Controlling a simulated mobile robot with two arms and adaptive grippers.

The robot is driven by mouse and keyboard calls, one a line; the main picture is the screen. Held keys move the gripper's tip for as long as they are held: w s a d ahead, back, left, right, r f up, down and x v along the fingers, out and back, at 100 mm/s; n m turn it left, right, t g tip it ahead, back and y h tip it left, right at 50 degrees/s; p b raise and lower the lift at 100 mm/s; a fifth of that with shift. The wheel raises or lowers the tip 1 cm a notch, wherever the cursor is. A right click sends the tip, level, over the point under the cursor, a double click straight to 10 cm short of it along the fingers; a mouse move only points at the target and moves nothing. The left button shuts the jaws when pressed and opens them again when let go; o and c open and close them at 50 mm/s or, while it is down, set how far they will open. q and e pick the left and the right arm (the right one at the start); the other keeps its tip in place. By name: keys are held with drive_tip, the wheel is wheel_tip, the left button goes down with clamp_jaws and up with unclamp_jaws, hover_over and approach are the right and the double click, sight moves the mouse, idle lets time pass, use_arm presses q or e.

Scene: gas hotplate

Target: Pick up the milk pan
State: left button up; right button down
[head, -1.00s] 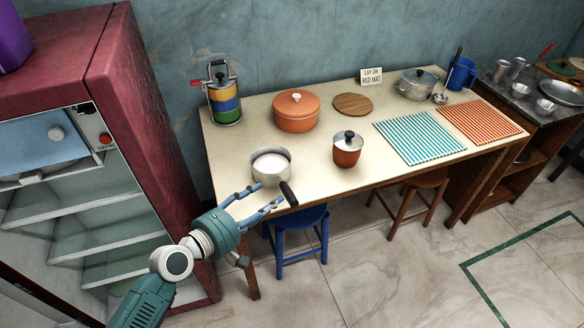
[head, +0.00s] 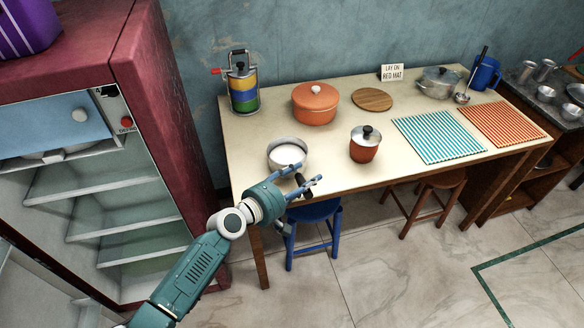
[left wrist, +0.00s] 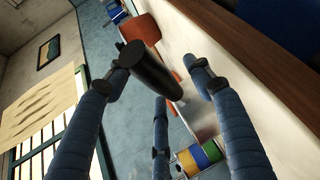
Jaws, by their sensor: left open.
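The milk pan (head: 275,158) is a small pale metal pan with white contents, standing near the table's front left edge. Its black handle (head: 302,186) points forward and right, past the table edge. My left gripper (head: 307,173) is open at the handle, its blue fingers spread on either side of it. In the left wrist view the black handle (left wrist: 152,70) lies between the open fingers; I cannot tell whether they touch it. The pan's body is mostly hidden there. My right gripper is not in view.
On the table (head: 330,178) stand an orange pot (head: 315,106), a small red-brown pot (head: 364,150), a striped canister (head: 243,92) and a round wooden board (head: 372,100). A blue stool (head: 313,212) is under the front edge. An open red fridge (head: 150,90) is at left.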

use_arm(q)
drive_tip(key=shift+c, duration=0.3)
clamp_jaws()
drive_tip(key=shift+r, duration=0.2)
